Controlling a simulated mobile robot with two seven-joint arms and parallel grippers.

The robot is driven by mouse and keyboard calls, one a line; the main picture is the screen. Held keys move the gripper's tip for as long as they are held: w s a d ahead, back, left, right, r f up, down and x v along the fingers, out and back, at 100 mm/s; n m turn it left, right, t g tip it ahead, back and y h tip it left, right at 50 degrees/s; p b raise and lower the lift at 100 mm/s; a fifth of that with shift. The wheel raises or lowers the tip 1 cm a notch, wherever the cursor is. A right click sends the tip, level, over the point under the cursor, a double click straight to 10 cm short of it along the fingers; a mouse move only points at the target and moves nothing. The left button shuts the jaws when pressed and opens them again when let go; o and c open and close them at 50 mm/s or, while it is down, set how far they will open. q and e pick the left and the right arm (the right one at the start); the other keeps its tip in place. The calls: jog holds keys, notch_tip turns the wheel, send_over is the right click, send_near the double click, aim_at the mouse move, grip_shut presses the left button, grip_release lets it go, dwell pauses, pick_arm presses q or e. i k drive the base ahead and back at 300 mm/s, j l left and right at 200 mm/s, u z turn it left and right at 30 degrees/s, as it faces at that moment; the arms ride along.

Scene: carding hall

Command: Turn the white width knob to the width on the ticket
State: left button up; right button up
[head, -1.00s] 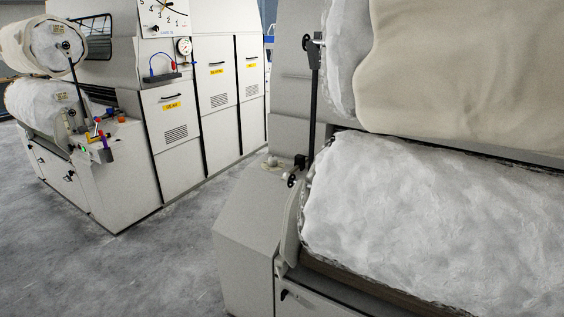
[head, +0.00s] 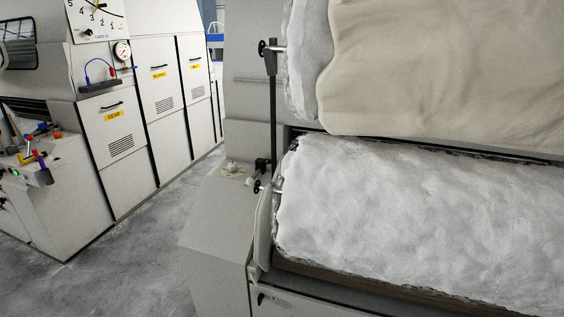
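I cannot make out the white width knob or a readable ticket for certain. A small pale round piece (head: 232,168) sits on the ledge of the near machine, left of the lower roll; I cannot tell whether it is a knob. A white dial panel (head: 97,18) with black numbers and a needle is on the far machine at the upper left, partly cut off by the top edge. A small dark knob (head: 89,32) is at its lower edge. Neither of my grippers is in view.
The near machine fills the right, with a fluffy white roll (head: 420,220) below a cream cloth (head: 440,70). A black upright rod (head: 273,105) stands beside them. Coloured levers (head: 37,160) are on the left machine. Grey floor (head: 130,255) lies clear between the machines.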

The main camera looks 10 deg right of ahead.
aim_at(231, 167)
jog(key=i+j+z, duration=0.1)
jog(key=z, duration=1.2)
jog(key=j+z, duration=0.45)
jog(key=k+j+z, duration=0.15)
jog(key=j+z, duration=0.35)
jog(key=k+j+z, duration=0.2)
jog(key=j+z, duration=0.15)
jog(key=j, duration=0.25)
jog(key=k+j+z, duration=0.2)
jog(key=k+j, duration=0.4)
jog(key=j, duration=0.2)
jog(key=k+j+z, duration=0.15)
jog(key=k+j, duration=0.2)
jog(key=j, duration=0.3)
jog(key=k+j, duration=0.45)
jog(key=j, duration=0.15)
jog(key=i+z, duration=0.1)
jog(key=z, duration=0.25)
jog(key=l+z, duration=0.1)
jog(key=z, duration=0.25)
jog(key=i+z, duration=0.15)
jog(key=z, duration=0.15)
jog(key=i, duration=1.55)
